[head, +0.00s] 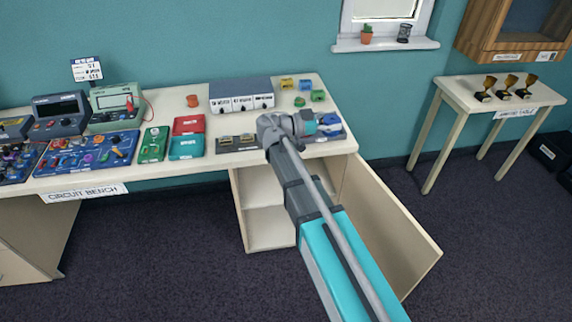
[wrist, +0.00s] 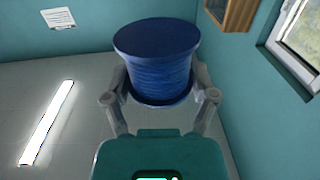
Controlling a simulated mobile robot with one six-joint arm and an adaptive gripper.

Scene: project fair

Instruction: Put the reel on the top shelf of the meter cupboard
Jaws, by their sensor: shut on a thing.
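In the wrist view, my gripper (wrist: 160,94) is shut on a dark blue reel (wrist: 155,62). A finger is on each side of it, and its broad flange faces up in the picture. In the head view my wrist (head: 285,127) is over the right part of the bench and largely hides the gripper; I cannot clearly make out the held reel there. Below the bench is an open cupboard (head: 239,195) with pale shelves, such as the shelf (head: 266,207). Its door (head: 390,230) stands wide open to the right. My arm hides part of its inside. No name on it is readable.
A side table (head: 500,98) with trophies stands at the right. The floor between is clear.

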